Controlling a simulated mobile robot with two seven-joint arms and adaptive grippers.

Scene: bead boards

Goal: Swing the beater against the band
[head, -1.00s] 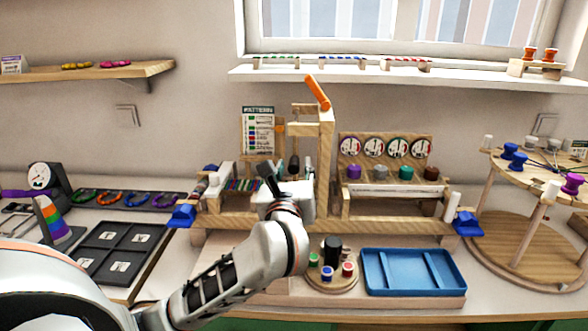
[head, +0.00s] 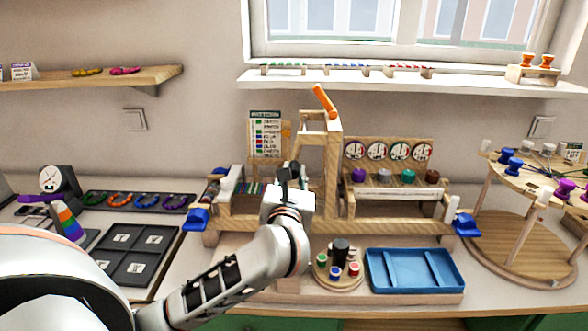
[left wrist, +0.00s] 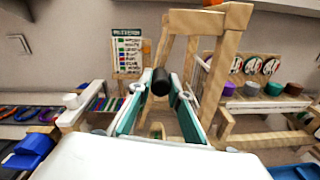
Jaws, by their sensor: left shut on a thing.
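The loom is a wooden frame (head: 390,226) in the middle of the table. The beater, a wooden upright frame (left wrist: 158,62), leans over the loom's left half with a black cylindrical handle (left wrist: 160,82). My left gripper (head: 288,178) is shut on this handle; in the left wrist view its green-padded fingers (left wrist: 160,98) stand on either side of it. The band's coloured threads (head: 248,188) lie left of the gripper and also show in the left wrist view (left wrist: 110,103). My wrist hides the part of the band near the beater. My right gripper is not in view.
An orange lever (head: 324,100) tops the tall wooden post. A pattern card (head: 265,135) stands behind. Blue knobs (head: 197,219) stick out at the loom's ends. In front are a round stand of spools (head: 338,278) and a blue tray (head: 375,258).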

